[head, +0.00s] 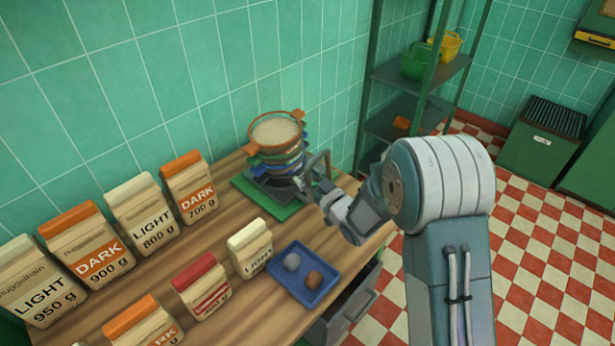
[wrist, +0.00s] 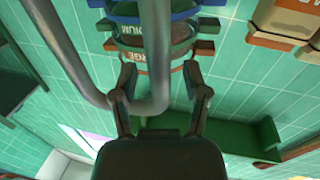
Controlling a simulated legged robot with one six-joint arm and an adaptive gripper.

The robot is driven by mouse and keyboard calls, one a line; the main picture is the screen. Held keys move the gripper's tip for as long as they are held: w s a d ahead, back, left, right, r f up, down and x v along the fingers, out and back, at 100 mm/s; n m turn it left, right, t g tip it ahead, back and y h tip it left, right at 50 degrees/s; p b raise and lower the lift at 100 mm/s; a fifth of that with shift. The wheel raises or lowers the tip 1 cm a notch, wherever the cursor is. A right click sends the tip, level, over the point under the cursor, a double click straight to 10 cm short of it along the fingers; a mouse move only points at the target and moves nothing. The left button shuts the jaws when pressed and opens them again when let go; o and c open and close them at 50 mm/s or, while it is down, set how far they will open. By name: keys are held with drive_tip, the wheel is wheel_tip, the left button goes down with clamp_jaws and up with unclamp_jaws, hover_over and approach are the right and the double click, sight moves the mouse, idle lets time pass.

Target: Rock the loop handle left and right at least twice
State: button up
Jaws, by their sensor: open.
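A stack of sieves (head: 277,148) with orange, blue and green rims stands on a dark base over a green plate (head: 291,211). The top sieve holds pale grains. A grey loop handle (head: 327,163) rises at the stack's right side. My gripper (head: 312,186) is beside the stack at the handle. In the wrist view my gripper (wrist: 162,84) is open, its fingers on either side of one bar of the loop handle (wrist: 156,50). The bar passes between them; I cannot tell whether either finger touches it. The loop's other bar runs outside the left finger.
Several paper bags (head: 145,227) stand on the wooden counter (head: 222,218) at left. A blue tray (head: 303,284) with two lumps lies in front of the stack. An open drawer (head: 345,317) juts below the counter. A green shelf rack (head: 411,101) stands behind my arm.

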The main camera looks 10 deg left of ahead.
clamp_jaws()
drive_tip(key=shift+w+d+r+m, duration=0.4)
drive_tip(key=shift+w+d+m, duration=0.05)
drive_tip(key=shift+w+m, duration=0.25)
drive_tip(key=shift+w+d+r+m+g, duration=0.2)
drive_tip(key=shift+w+d+m+g, duration=0.15)
drive_tip(key=shift+w+m, duration=0.4)
unclamp_jaws()
